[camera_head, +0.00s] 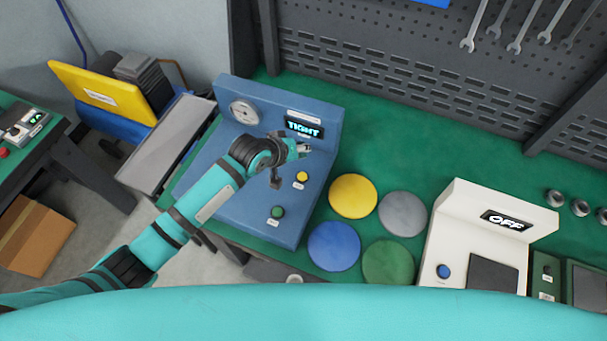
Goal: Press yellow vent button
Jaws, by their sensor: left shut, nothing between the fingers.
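The blue tester (320,131) stands on the green bench at centre left, with a round gauge (243,112) and a display reading "TIGHT" (304,129). The yellow vent button (302,176) is on its lower panel, with a small white label below it. A green button (278,211) sits lower on the same panel. My left gripper (304,149) is shut and empty, in front of the tester just below the display. In the picture it is above the yellow button and apart from it. My right gripper is not in view.
Yellow (353,196), grey (402,214), blue (333,246) and green (388,262) discs lie right of the tester. A white device (470,215) reading "OFF" stands further right. A pegboard with wrenches (490,25) rises behind. A grey tray (167,147) lies left.

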